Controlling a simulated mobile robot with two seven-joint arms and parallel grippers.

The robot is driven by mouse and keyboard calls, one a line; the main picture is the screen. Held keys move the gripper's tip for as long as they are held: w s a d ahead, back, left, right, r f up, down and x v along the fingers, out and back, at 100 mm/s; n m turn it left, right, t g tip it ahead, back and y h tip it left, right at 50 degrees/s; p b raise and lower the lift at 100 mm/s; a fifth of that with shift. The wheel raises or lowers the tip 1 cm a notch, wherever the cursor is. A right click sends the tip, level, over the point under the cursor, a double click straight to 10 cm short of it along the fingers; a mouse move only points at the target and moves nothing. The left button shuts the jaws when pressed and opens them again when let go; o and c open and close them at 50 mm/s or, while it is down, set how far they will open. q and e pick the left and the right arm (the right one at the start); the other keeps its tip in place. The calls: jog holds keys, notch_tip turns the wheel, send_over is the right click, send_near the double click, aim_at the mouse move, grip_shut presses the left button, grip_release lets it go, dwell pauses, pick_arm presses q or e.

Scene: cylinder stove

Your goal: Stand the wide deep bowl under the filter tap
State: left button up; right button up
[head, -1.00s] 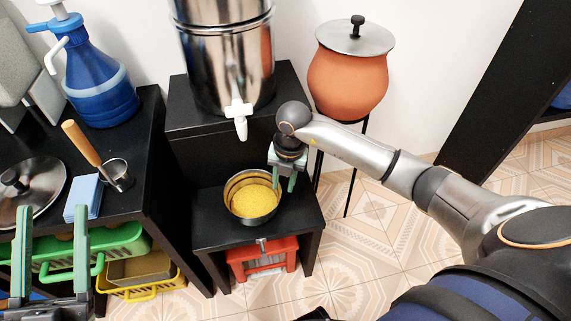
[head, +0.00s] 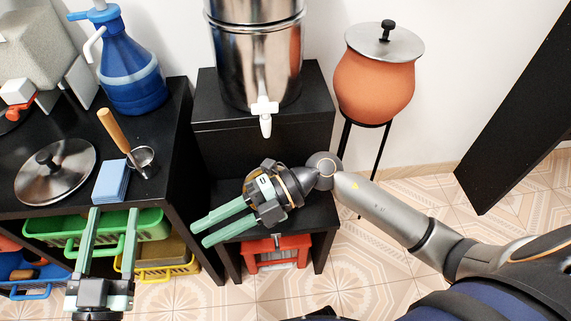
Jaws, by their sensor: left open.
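The filter tap (head: 265,117) is white and sticks out low on the front of the steel filter (head: 255,55), above the black lower shelf. The bowl is almost wholly hidden behind my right gripper; only bits of a golden rim seem to show around the wrist. A second earlier it stood on that shelf below the tap, holding something yellow. My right gripper (head: 199,232) lies across the shelf front, fingers apart and pointing left, with nothing seen between them. My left gripper (head: 113,212) is open and empty in front of the left counter's baskets.
The left counter holds a blue water jug (head: 132,75), a steel lid (head: 55,170), a wooden-handled ladle (head: 141,158) and blue cloths (head: 111,181). Green (head: 150,226) and yellow baskets (head: 176,262) sit below. A red stool (head: 272,253) is under the shelf. A clay pot (head: 373,88) stands right.

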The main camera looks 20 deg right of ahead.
jog(key=w+d+r+m+t+y, duration=0.1)
jog(key=d+r+m+t+y, duration=0.1)
jog(key=r+m+t, duration=0.35)
jog(key=d+r+m+t+y, duration=0.2)
jog(key=r+m+t+y, duration=0.1)
jog(key=r+m+t, duration=0.3)
jog(key=w+d+f+m+t+h, duration=0.1)
jog(key=d+f+m+t+h, duration=0.2)
jog(key=m+h, duration=0.4)
jog(key=w+d+f+m+t+h, duration=0.1)
jog(key=d+f+m+t+h, duration=0.2)
jog(key=d+m+t+h, duration=0.2)
jog(key=d+m+h, duration=0.2)
jog(key=shift+w+d+f+m, duration=0.15)
jog(key=shift+w+f+m, duration=0.1)
jog(key=shift+m, duration=0.1)
